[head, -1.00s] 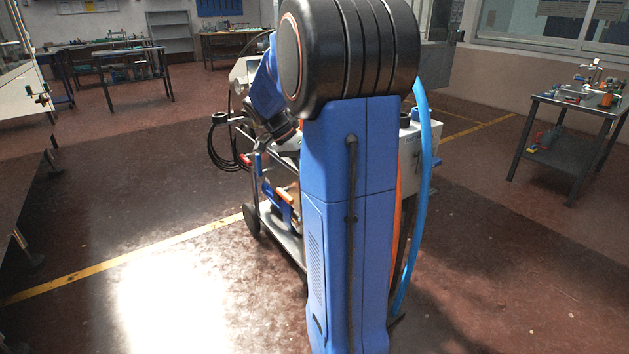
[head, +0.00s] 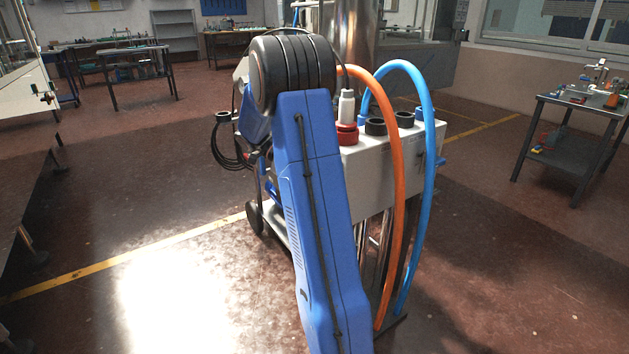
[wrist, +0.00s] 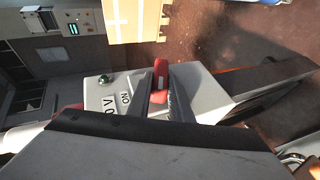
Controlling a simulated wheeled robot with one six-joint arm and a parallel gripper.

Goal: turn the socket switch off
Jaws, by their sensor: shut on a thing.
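In the wrist view, a red switch handle (wrist: 161,72) stands up from a pale grey box (wrist: 215,92). The box face carries a green button or lamp (wrist: 106,79) and the markings "ON" and "0 V". My gripper (wrist: 160,95) is shut on the red handle, with one finger on each side of it. The fingers hide the handle's lower part. In the head view my blue arm hides the gripper and the switch.
In the head view, a pale box (head: 375,175) with a red socket ring (head: 347,133), dark caps and a white plug (head: 346,106) stands right of my arm. An orange hose (head: 398,220) and a blue hose (head: 428,200) arch over it. Open floor lies left.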

